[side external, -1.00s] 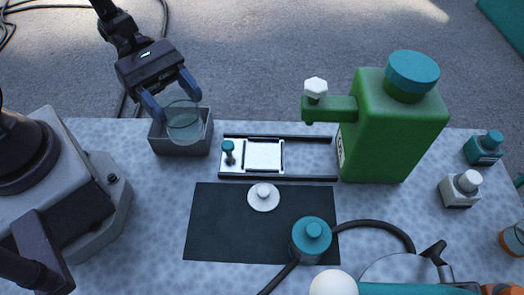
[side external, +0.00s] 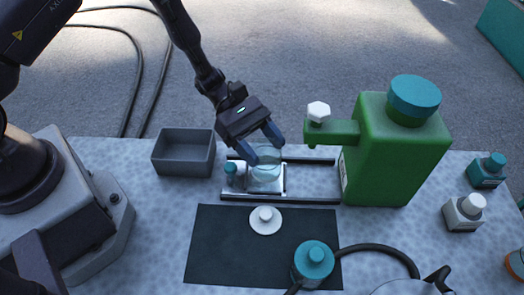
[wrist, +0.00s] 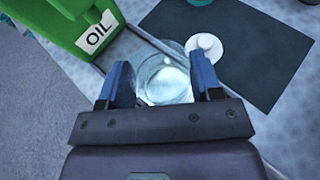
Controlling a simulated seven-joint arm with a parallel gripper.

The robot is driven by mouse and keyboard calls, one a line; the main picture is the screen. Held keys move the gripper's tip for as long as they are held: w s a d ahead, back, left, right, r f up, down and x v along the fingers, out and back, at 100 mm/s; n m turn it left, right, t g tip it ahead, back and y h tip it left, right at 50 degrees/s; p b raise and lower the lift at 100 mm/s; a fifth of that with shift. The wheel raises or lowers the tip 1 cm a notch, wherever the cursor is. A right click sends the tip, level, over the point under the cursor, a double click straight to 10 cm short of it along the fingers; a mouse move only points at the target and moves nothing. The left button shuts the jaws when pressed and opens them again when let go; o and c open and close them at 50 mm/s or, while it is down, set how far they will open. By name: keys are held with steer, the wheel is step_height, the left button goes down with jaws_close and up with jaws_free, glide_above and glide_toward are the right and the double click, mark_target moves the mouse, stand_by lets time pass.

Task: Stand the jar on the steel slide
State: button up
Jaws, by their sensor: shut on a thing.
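The clear glass jar (side external: 265,168) is upright between the blue fingers of my gripper (side external: 262,146), which is shut on it. In the side external view the jar is over the bright steel slide (side external: 279,180). I cannot tell whether its base touches the plate. The slide sits between two dark rails at their left end, with a teal-topped knob (side external: 231,170) at its left. In the wrist view the jar (wrist: 165,80) shows between both fingers of my gripper (wrist: 165,82), with the bright plate seen through it.
The grey open bin (side external: 184,154) to the left is empty. A green oil container (side external: 395,150) with a white-capped spout stands close at the right. A dark mat (side external: 225,245) with a white lidded disc (side external: 265,219) and a teal-capped part (side external: 313,260) lies in front.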

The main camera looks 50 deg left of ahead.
steer(key=shift+f, duration=1.05)
steer(key=shift+f, duration=0.1)
steer(key=o, duration=1)
steer(key=v, duration=1.2)
steer(key=s+a+r+m+t+y, duration=0.2)
steer(key=s+r+m+y, duration=0.4)
steer(key=r, duration=0.6)
steer(key=s+a+r+m+t+y, duration=0.2)
steer(key=s+r+m+y, duration=0.5)
steer(key=s+r+m, duration=0.4)
step_height(320, 180, up, 2)
steer(key=shift+a+m+t, duration=0.3)
steer(key=shift+m+t, duration=0.2)
steer(key=shift+t, duration=0.3)
